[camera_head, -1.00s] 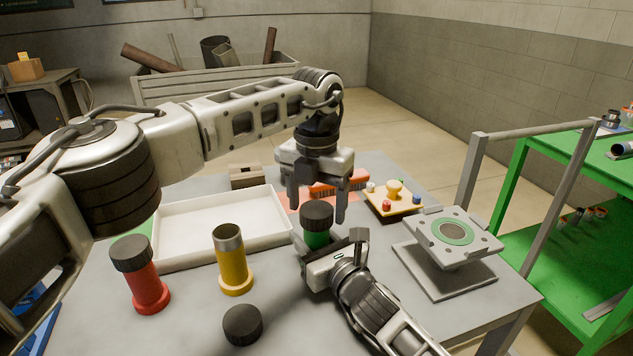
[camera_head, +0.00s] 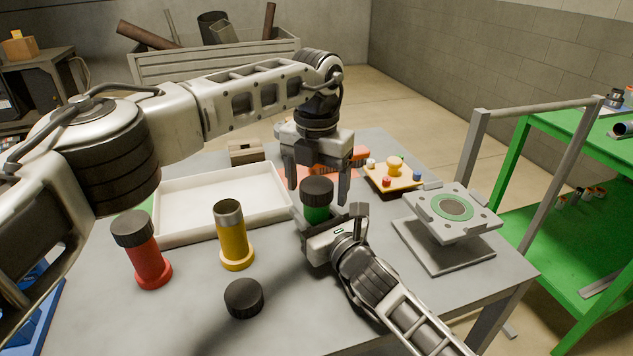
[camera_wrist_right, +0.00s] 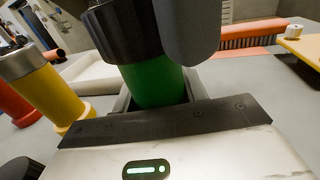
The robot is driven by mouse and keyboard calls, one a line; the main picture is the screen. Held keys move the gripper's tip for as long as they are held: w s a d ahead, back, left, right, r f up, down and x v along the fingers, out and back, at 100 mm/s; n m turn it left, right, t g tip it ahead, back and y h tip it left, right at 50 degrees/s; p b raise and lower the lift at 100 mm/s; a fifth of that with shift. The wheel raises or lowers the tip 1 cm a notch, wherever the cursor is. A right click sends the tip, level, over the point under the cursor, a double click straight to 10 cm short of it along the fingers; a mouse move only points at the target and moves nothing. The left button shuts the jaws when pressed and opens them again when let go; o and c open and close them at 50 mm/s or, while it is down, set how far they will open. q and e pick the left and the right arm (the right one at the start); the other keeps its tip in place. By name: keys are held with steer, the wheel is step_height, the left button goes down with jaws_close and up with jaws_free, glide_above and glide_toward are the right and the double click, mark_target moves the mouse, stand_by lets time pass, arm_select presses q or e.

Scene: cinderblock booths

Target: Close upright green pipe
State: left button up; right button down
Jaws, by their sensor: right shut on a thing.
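The green pipe (camera_head: 316,215) stands upright with a black cap (camera_head: 317,188) on its top. It also shows in the right wrist view (camera_wrist_right: 153,86), with the cap (camera_wrist_right: 120,30) above it. My right gripper (camera_head: 326,225) is shut on the green pipe's body below the cap. My left gripper (camera_head: 317,187) points down from above, its two fingers spread on either side of the cap with visible gaps. One dark left finger (camera_wrist_right: 187,30) covers part of the cap in the right wrist view. The pipe's base is hidden behind my right gripper.
A yellow pipe (camera_head: 233,240) stands uncapped to the left, and a red pipe (camera_head: 148,262) with a black cap stands beyond it. A loose black cap (camera_head: 244,298) lies in front. A white tray (camera_head: 180,232), a grey fixture (camera_head: 448,254) and a button board (camera_head: 376,185) are nearby.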

arm_select(q)
step_height(320, 180, up, 12)
stand_by(0.7)
arm_select(e)
steer(key=c, duration=0.7)
jaws_free()
arm_select(q)
steer(key=shift+f+b, duration=0.35)
steer(key=shift+b, duration=0.05)
arm_select(e)
steer(key=v, duration=1.6)
arm_select(q)
steer(key=shift+s+f, duration=0.1)
arm_select(e)
steer(key=shift+s+f, duration=0.1)
